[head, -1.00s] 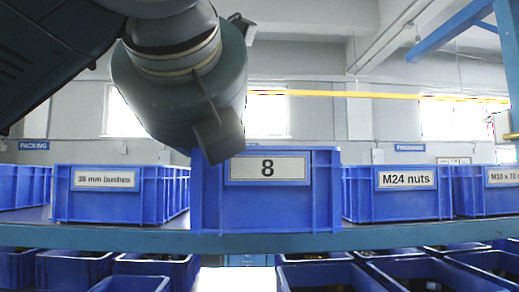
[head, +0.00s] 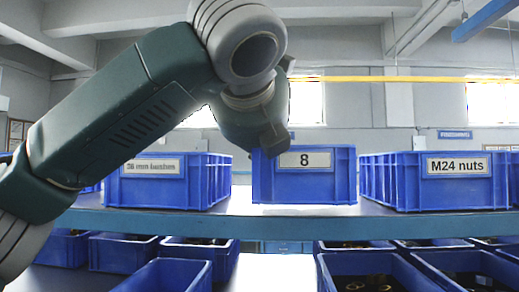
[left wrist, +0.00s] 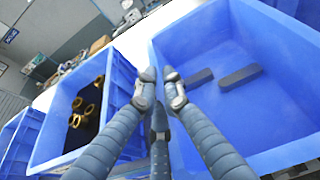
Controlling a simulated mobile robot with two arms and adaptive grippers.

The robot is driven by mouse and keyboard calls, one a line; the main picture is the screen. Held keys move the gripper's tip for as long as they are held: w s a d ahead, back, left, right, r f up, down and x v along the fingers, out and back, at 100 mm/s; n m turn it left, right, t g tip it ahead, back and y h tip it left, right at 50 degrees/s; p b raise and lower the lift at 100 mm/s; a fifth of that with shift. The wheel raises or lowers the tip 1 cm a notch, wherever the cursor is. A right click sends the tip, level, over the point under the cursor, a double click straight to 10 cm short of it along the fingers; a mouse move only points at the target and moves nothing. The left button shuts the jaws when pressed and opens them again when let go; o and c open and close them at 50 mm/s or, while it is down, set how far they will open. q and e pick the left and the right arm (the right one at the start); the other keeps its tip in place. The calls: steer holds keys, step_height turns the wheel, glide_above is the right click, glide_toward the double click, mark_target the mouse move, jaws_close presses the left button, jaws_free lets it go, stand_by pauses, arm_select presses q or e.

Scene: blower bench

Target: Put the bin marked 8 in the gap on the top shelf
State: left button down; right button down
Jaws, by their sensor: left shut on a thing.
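The blue bin marked 8 (head: 304,183) is upright in the gap on the top shelf (head: 230,222), its label facing me. It stands between the 36 mm bushes bin (head: 150,190) and the M24 nuts bin (head: 440,190), with room on both sides. I cannot tell whether its base touches the shelf. My left gripper (head: 272,150) is at its upper left rim; the fingertips are hidden there. In the left wrist view the fingers (left wrist: 160,78) are at the wall of a bin (left wrist: 240,125) holding dark bars, apparently bin 8. My right gripper is not in view.
Several open blue bins stand on the lower shelf, one (head: 375,275) with brass-coloured parts. The left wrist view shows a neighbouring bin with brass rings (left wrist: 88,108). A yellow rail (head: 400,78) runs across the back. My left arm crosses above the 36 mm bushes bin.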

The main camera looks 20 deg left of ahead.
arm_select(q)
steer(key=x, duration=0.2)
steer(key=r+x, duration=0.1)
steer(key=x, duration=0.1)
steer(key=shift+w+a, duration=0.1)
steer(key=shift+w, duration=0.25)
steer(key=shift+f+b, duration=0.45)
steer(key=shift+f, duration=0.25)
steer(key=shift+s, duration=0.1)
steer(key=c, duration=1.9)
jaws_free()
steer(key=shift+o, duration=0.4)
steer(key=shift+f, duration=0.1)
steer(key=shift+s, duration=0.1)
